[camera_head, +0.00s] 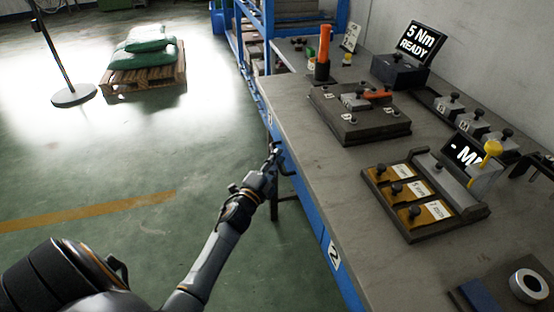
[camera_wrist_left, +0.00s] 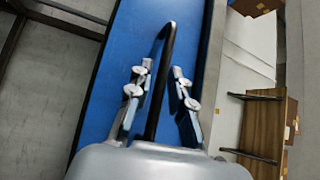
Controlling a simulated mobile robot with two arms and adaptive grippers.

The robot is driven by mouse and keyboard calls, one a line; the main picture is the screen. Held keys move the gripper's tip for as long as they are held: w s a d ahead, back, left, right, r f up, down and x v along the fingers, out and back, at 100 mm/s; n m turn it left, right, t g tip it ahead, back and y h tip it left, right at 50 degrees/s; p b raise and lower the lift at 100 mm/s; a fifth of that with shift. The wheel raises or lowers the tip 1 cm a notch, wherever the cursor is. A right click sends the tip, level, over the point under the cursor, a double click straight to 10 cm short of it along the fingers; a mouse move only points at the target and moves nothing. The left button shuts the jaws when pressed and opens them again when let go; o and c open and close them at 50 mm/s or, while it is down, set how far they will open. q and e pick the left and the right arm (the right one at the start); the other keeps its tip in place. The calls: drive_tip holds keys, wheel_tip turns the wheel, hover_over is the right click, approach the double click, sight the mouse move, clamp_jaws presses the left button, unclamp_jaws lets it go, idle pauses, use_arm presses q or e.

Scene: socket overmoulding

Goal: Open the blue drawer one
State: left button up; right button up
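The blue drawer front (camera_wrist_left: 110,75) fills the middle of the left wrist view. Its black bar handle (camera_wrist_left: 168,45) rises from the gripper and bends at the top. My left gripper (camera_wrist_left: 160,95) is open, with one finger on each side of the handle and gaps visible between. In the head view, my left gripper (camera_head: 274,158) is at the bench's blue front, by a dark handle. A small pale label (camera_head: 270,118) shows on the blue front above it; its number is too small to read surely. The drawer looks shut. My right gripper is not in view.
A second blue front labelled 2 (camera_head: 334,255) lies nearer on the same bench (camera_head: 290,105). The benchtop holds a dark fixture (camera_head: 345,130), a tray with yellow parts (camera_head: 440,225) and a "5 Nm READY" display (camera_head: 421,42).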

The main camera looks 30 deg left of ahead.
use_arm(q)
drive_tip(key=shift+w, duration=0.2)
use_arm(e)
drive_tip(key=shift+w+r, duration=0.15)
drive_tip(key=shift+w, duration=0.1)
use_arm(q)
clamp_jaws()
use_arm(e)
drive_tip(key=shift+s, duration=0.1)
use_arm(q)
drive_tip(key=shift+s+a, duration=0.1)
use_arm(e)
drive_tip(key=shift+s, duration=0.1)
